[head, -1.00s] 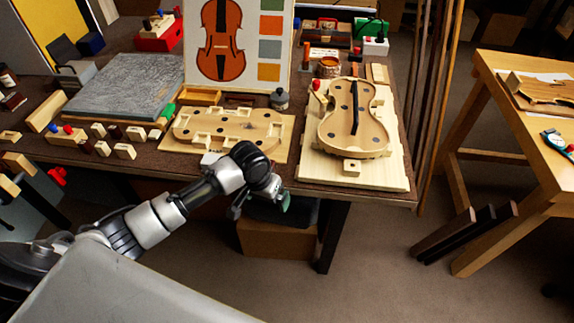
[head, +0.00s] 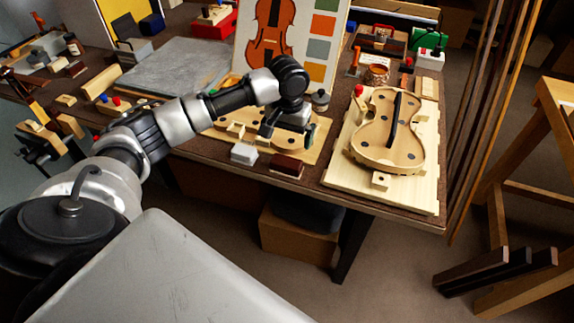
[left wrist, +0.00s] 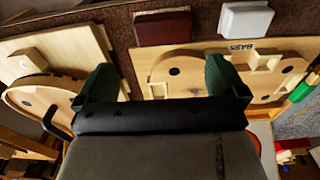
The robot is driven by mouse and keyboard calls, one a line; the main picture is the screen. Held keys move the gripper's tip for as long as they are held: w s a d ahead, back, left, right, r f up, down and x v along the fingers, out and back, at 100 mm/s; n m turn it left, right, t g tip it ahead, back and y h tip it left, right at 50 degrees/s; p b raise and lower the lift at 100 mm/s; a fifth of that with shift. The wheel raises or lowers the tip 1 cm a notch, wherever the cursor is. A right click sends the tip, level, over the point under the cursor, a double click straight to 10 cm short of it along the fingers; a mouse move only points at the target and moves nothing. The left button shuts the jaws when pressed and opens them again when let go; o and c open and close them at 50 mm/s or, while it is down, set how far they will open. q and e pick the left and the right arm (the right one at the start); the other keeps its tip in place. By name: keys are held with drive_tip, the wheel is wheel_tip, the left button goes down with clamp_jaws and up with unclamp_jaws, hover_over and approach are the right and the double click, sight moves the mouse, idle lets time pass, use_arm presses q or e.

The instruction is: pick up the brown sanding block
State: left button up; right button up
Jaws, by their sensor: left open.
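The brown sanding block (head: 286,166) lies on the near edge of the bench, just in front of the pale violin form board (head: 222,134). My left gripper (head: 289,130) is above the form board, a little behind the block in the head view. My right gripper is not in view.
A white block (head: 244,154) lies close to the left of the brown one. A violin body (head: 388,145) on a pale board (head: 345,178) stands to the right. A violin picture panel (head: 327,75) and a small dark pot (head: 320,99) are behind my gripper.

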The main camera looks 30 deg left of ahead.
sight(286, 161)
use_arm(q)
drive_tip(key=f, duration=1)
drive_tip(key=shift+a+f, duration=0.25)
drive_tip(key=shift+f, duration=0.05)
drive_tip(key=c, duration=0.6)
drive_tip(key=shift+c, duration=0.2)
drive_tip(key=shift+r, duration=0.1)
drive_tip(key=shift+r, duration=0.55)
drive_tip(key=r, duration=0.1)
drive_tip(key=d+r, duration=0.1)
drive_tip(key=r, duration=0.1)
drive_tip(key=shift+s+r, duration=0.2)
drive_tip(key=shift+r, duration=0.1)
drive_tip(key=s+d+r, duration=0.5)
drive_tip(key=d+r, duration=0.1)
drive_tip(key=d, duration=0.3)
drive_tip(key=shift+d+r+p, duration=0.15)
drive_tip(key=shift+p, duration=0.15)
